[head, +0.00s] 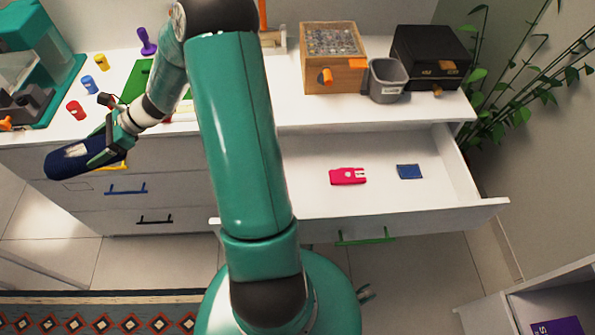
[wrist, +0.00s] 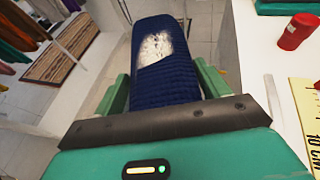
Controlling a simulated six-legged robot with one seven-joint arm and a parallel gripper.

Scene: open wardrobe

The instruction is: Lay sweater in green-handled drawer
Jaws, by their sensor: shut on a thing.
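A dark blue folded sweater (head: 72,160) with a whitish patch is held in my gripper (head: 112,145) at the left of the head view, in front of the counter's left drawers. In the wrist view the sweater (wrist: 160,60) sits between the two green fingers of my gripper (wrist: 162,88), which are shut on it. The green-handled drawer (head: 462,212) stands open at the right, well away from my gripper. Its green handle (head: 365,237) is on the front. A pink-red item (head: 348,176) and a small blue item (head: 409,171) lie inside, with bare floor around them.
The white counter (head: 290,112) carries a wooden box (head: 350,75), a grey bin (head: 387,82), a black case (head: 430,50) and a red cylinder (head: 75,110). Closed drawers with blue (head: 126,189) and black handles are at left. A plant (head: 500,90) stands at right.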

